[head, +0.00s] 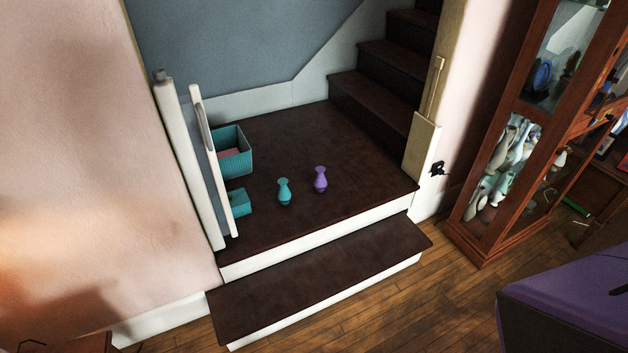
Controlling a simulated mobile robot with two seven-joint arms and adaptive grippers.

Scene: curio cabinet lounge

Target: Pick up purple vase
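The small purple vase (320,180) stands upright on the dark stair landing (300,135), near its front edge. A teal vase (284,192) of similar shape stands upright just to its left, with a small gap between them. Neither of my grippers shows in the head view, and nothing touches the purple vase.
Left of the vases are a teal basket (246,163) and a smaller teal box (238,201), beside a white gate (213,165). A lower step (320,283) lies in front. A glass cabinet (480,235) and a purple object (570,300) are at right. The wooden floor (375,312) between is clear.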

